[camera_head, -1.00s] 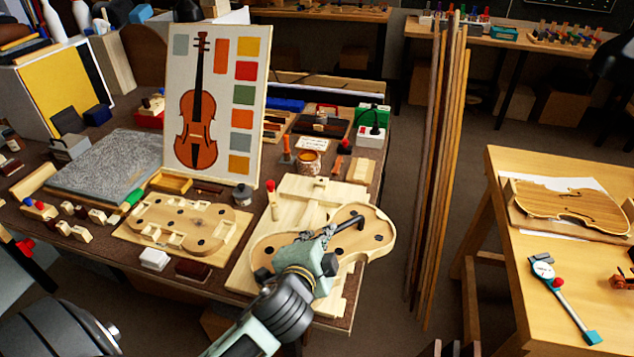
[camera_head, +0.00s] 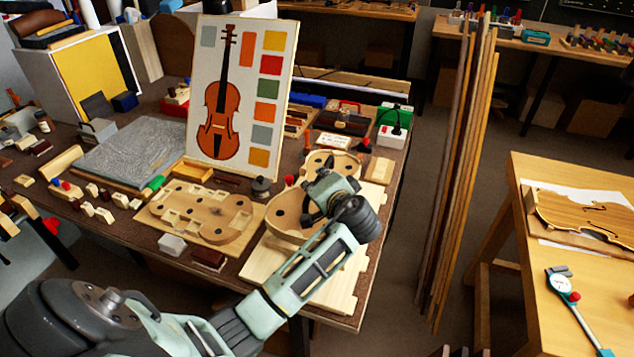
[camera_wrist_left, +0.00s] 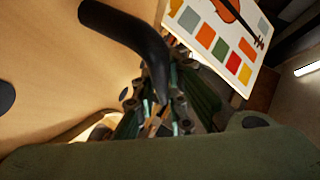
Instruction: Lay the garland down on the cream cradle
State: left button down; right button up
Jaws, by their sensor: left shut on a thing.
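The garland (camera_head: 288,229) is a pale wooden violin-shaped piece with dark round holes. It lies over the cream cradle (camera_head: 345,290), a light board at the front right of the dark bench. My left gripper (camera_head: 318,200) is shut on the garland near its waist, and my wrist hides part of it. I cannot tell whether the garland touches the cradle or hangs just above it. In the left wrist view the garland (camera_wrist_left: 50,65) fills the left side, beside a dark curved finger. My right gripper is not in view.
A similar violin-shaped form (camera_head: 195,208) lies left of the cradle, with a white block (camera_head: 172,244) and a dark red block (camera_head: 208,259) in front. A painted violin panel (camera_head: 205,75) stands behind. Tall wooden strips (camera_head: 462,180) stand right of the bench.

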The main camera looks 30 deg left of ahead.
pick_arm(q)
notch_tip(320, 180, down, 4)
jog(key=b, duration=0.4)
jog(key=shift+f, duration=0.1)
notch_tip(320, 180, down, 2)
jog(key=shift+f+b, duration=0.1)
jog(key=shift+b, duration=0.5)
jog(key=shift+w+f+b, duration=0.1)
jog(key=shift+f+b, duration=0.55)
jog(key=shift+f, duration=0.45)
dwell(0.4)
jog(key=shift+f+p, duration=0.2)
jog(key=shift+p, duration=0.1)
dwell(0.6)
